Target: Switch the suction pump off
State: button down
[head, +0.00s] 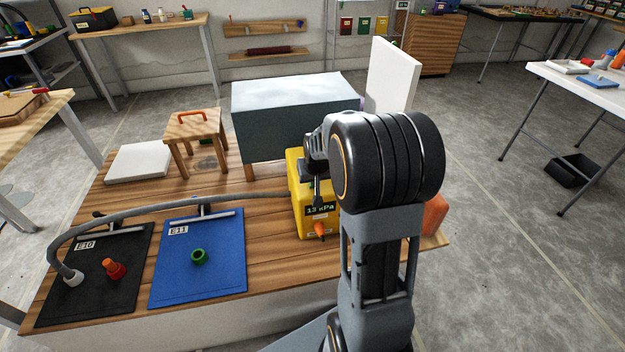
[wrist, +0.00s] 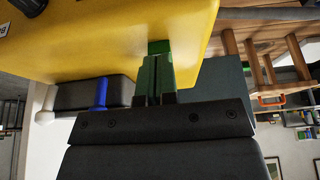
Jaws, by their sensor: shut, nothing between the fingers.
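The yellow suction pump (head: 298,200) stands on the wooden bench in the head view, partly hidden by my arm. Its display (head: 320,209) reads 13 kPa. An orange knob or lever (head: 320,230) is low on its front. In the wrist view the pump's yellow side (wrist: 110,35) fills the upper left, with a dark part (wrist: 28,6) at the corner. My gripper (wrist: 160,72) is shut and empty, its green fingertips against or very close to the yellow housing; contact is unclear. In the head view my arm hides part of the gripper at the pump.
A grey hose (head: 150,205) runs from the pump to a black mat (head: 130,250) marked E10, holding a red fitting (head: 113,268). A blue mat (head: 225,265) marked E11 holds a green ring (head: 199,257). A grey box (head: 290,105) stands behind the pump.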

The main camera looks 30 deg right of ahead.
jog(key=shift+w, duration=0.2)
jog(key=shift+w+d+r, duration=0.15)
jog(key=shift+w+d, duration=0.05)
jog(key=shift+w, duration=0.35)
jog(key=shift+r+p, duration=0.4)
jog(key=shift+p, duration=0.15)
jog(key=p+v, duration=0.2)
jog(key=v, duration=0.1)
jog(key=p+v, duration=0.1)
jog(key=shift+w+r, duration=0.25)
jog(key=shift+r, duration=0.15)
jog(key=s+p+v, duration=0.1)
jog(key=s+v, duration=0.1)
jog(key=v, duration=0.6)
jog(key=shift+a, duration=0.3)
